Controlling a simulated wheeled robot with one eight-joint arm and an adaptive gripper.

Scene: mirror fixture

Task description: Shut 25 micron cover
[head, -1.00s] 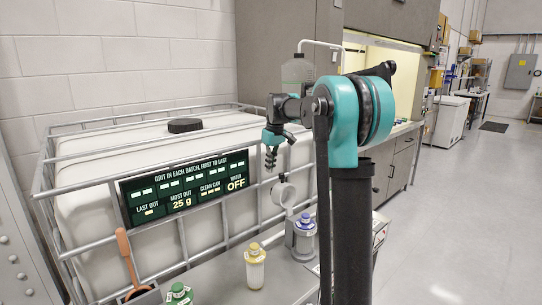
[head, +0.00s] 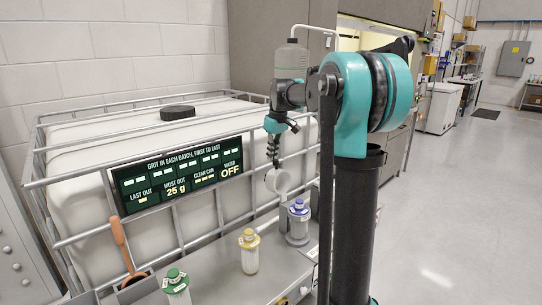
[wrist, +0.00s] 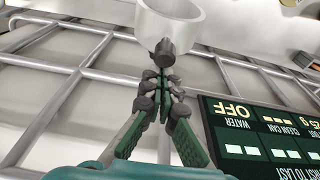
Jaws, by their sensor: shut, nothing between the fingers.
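My gripper (head: 274,163) is shut and empty, pointing down in front of the caged tank. A white round cup-like piece (head: 278,181) is right below its fingertips. In the wrist view this white piece (wrist: 172,22) is at the top, with a dark grey knob (wrist: 163,52) facing my shut gripper (wrist: 160,85); I cannot tell whether they touch. A clear canister with a blue top (head: 298,222) stands just below and right of the white piece. I cannot read a 25 micron label or tell for certain which part is its cover.
Canisters with a yellow top (head: 249,252) and a green top (head: 177,288) stand on the grey bench (head: 215,270). An orange-handled scoop (head: 122,245) is at left. A dark display panel (head: 180,178) hangs on the tank's cage (head: 100,230). Open floor lies to the right.

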